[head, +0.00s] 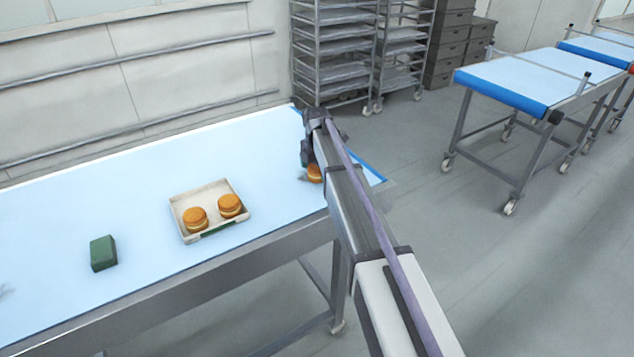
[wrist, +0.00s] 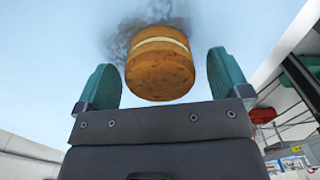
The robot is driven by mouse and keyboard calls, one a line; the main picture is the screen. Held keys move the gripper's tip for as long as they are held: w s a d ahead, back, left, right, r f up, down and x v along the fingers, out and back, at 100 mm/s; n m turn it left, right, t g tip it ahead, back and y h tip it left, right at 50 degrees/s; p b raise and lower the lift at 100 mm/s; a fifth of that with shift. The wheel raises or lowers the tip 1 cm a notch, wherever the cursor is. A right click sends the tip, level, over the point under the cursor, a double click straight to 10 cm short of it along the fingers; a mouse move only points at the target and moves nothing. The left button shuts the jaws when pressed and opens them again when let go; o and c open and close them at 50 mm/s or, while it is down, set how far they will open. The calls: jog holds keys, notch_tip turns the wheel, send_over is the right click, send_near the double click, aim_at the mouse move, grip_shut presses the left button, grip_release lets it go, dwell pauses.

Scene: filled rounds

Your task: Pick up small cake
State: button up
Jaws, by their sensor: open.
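A small round cake with a pale cream layer (wrist: 160,66) sits between the two green fingers of my gripper (wrist: 162,82) in the wrist view. The fingers are open, with a gap on each side of the cake. In the head view the same cake (head: 315,173) shows partly behind my arm, on the blue-white table (head: 120,190) near its right end. Two more small cakes, one on the left (head: 195,219) and one on the right (head: 230,206), stand in a shallow white tray (head: 180,209). My gripper's fingers are mostly hidden in the head view.
A green block (head: 103,253) stands left of the tray. A dark smudge (wrist: 135,35) marks the surface by the cake. Rack trolleys (head: 335,50) and another blue-edged table (head: 520,80) stand beyond. The table between tray and wall is clear.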

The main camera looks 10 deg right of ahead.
jog(key=shift+f, duration=0.9)
jog(key=shift+r, duration=0.3)
jog(key=c, duration=0.7)
jog(key=shift+c, duration=0.2)
